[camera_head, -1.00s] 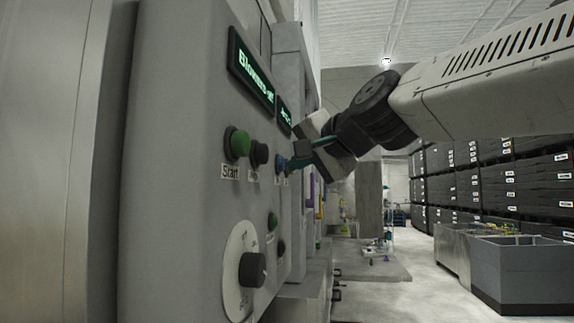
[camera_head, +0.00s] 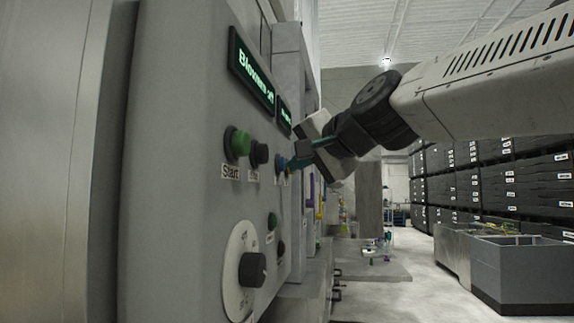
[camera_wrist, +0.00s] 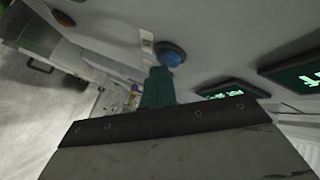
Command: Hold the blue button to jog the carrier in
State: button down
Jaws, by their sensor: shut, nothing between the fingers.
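The blue button (camera_head: 281,162) sits on the grey control panel (camera_head: 180,130), right of the green Start button (camera_head: 238,143) and a dark button (camera_head: 259,154). It also shows in the wrist view as a round blue cap (camera_wrist: 172,54). My gripper (camera_head: 294,164) is shut and empty, with its green fingertips beside the blue button. In the wrist view the tips of my gripper (camera_wrist: 158,72) end just below the button's edge; I cannot tell whether they touch it.
A dial (camera_head: 252,270) and a smaller green button (camera_head: 272,221) sit lower on the panel. Lit displays (camera_head: 252,70) are above. Black crates (camera_head: 500,180) stack on the right, with grey bins (camera_head: 520,270) before them. The floor between is mostly clear.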

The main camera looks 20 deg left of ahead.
jog(key=shift+w+d, duration=0.2)
jog(key=shift+d, duration=0.65)
jog(key=shift+w+d, duration=0.2)
jog(key=shift+d, duration=0.6)
jog(key=shift+w+d, duration=0.2)
jog(key=shift+d, duration=0.6)
jog(key=shift+w+d, duration=0.2)
jog(key=shift+d, duration=0.6)
